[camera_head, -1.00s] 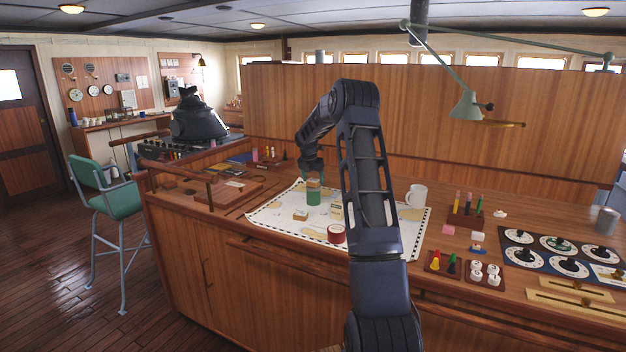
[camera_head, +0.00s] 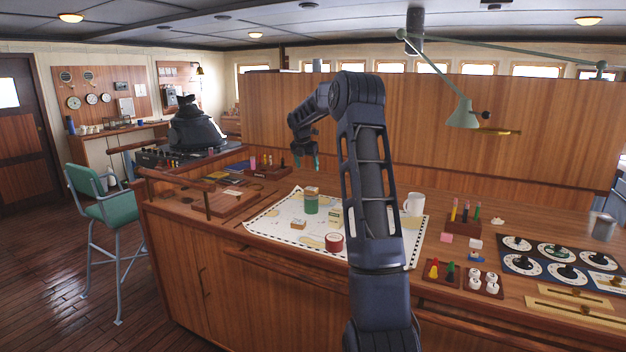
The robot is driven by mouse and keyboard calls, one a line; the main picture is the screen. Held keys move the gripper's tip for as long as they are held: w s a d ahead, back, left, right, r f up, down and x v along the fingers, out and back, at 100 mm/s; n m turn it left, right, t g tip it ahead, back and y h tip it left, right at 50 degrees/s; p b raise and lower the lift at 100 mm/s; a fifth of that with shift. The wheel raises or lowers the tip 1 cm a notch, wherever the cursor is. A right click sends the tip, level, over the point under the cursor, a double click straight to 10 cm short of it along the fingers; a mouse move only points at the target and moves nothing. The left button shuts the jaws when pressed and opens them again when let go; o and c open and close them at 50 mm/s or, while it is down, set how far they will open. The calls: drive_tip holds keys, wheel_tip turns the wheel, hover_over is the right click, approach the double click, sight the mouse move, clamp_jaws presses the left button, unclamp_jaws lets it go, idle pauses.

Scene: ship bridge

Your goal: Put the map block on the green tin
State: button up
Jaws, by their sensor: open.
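The green tin (camera_head: 311,205) stands upright on the chart on the counter. A small tan-topped block (camera_head: 311,190), which looks like the map block, rests on top of the tin. My gripper (camera_head: 308,162) is open and empty in the air above the tin and block, clear of both. Its fingertips are small and partly dark against the wooden panel.
On the chart (camera_head: 268,226) are another small block (camera_head: 299,224), a pale yellow block (camera_head: 335,216) and a red tin (camera_head: 334,242). A white mug (camera_head: 414,203) stands at the chart's right edge. Pegs, trays and dials fill the counter's right side.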

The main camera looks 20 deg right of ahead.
drive_tip(key=s+a+r+m, duration=0.3)
drive_tip(key=s+r+m, duration=0.15)
drive_tip(key=s, duration=0.55)
drive_tip(key=s+a+r+m+t, duration=0.1)
drive_tip(key=s+a+r+m, duration=0.3)
drive_tip(key=s, duration=0.6)
drive_tip(key=s+a+r+m, duration=0.1)
drive_tip(key=s+r+m, duration=0.3)
drive_tip(key=s, duration=0.7)
drive_tip(key=s+f+m, duration=0.3)
drive_tip(key=s+m, duration=0.1)
drive_tip(key=s, duration=0.5)
drive_tip(key=s+a+f+m+y, duration=0.1)
drive_tip(key=s+f+m, duration=0.2)
drive_tip(key=s+m, duration=0.2)
drive_tip(key=s+a+f+m+t+y, duration=0.1)
drive_tip(key=s+f+m, duration=0.2)
drive_tip(key=s, duration=0.9)
drive_tip(key=shift+s+f+m, duration=0.15)
drive_tip(key=shift+s+m, duration=0.2)
drive_tip(key=shift+m, duration=0.8)
